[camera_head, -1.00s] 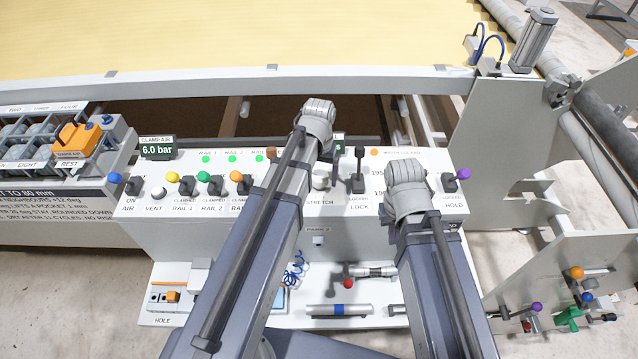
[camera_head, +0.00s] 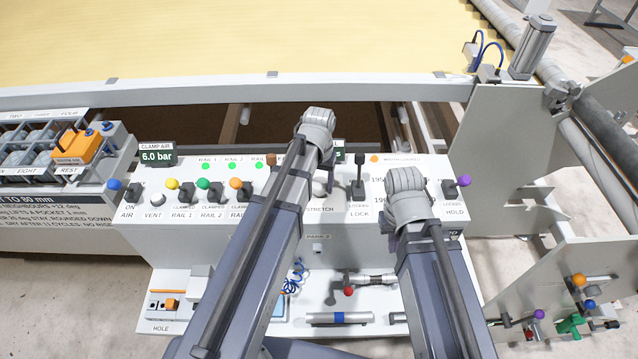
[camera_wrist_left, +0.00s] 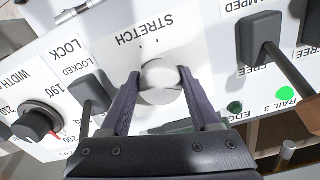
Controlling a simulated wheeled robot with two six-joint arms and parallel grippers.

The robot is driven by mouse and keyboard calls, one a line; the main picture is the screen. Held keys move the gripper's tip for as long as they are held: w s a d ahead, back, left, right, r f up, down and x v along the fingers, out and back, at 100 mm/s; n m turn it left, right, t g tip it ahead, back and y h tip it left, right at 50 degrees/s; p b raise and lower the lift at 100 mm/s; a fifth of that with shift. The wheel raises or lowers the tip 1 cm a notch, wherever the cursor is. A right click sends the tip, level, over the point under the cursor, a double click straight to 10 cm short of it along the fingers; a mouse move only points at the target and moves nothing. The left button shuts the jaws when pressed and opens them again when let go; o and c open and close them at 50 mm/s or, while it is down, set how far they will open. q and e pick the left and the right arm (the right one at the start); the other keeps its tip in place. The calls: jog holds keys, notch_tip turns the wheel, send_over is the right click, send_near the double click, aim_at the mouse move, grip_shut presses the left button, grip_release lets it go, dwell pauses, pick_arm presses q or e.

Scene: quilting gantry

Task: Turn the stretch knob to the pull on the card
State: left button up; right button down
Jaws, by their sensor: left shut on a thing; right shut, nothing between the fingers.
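The stretch knob is a round pale knob (camera_wrist_left: 160,82) on the white panel, by the word STRETCH. It also shows in the head view as a sliver (camera_head: 320,187) beside my left arm. My left gripper (camera_wrist_left: 160,98) is shut on it, one dark finger on each side. A green readout (camera_head: 339,152) behind my left arm is mostly covered.
The LOCK lever (camera_head: 359,180) stands close right of the knob, with a width dial (camera_wrist_left: 36,123) beyond. Rail levers (camera_head: 213,190) line the panel's left part.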

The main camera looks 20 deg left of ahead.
pick_arm(q)
jog(key=shift+c, duration=0.8)
jog(key=shift+m, duration=0.3)
jog(key=m, duration=0.3)
jog(key=shift+a+m, duration=0.1)
jog(key=shift+m, duration=0.3)
jog(key=m, duration=0.4)
jog(key=shift+w+a+m, duration=0.1)
jog(key=shift+m, duration=0.2)
jog(key=m, duration=0.8)
jog(key=shift+w, duration=0.15)
jog(key=shift+m, duration=0.5)
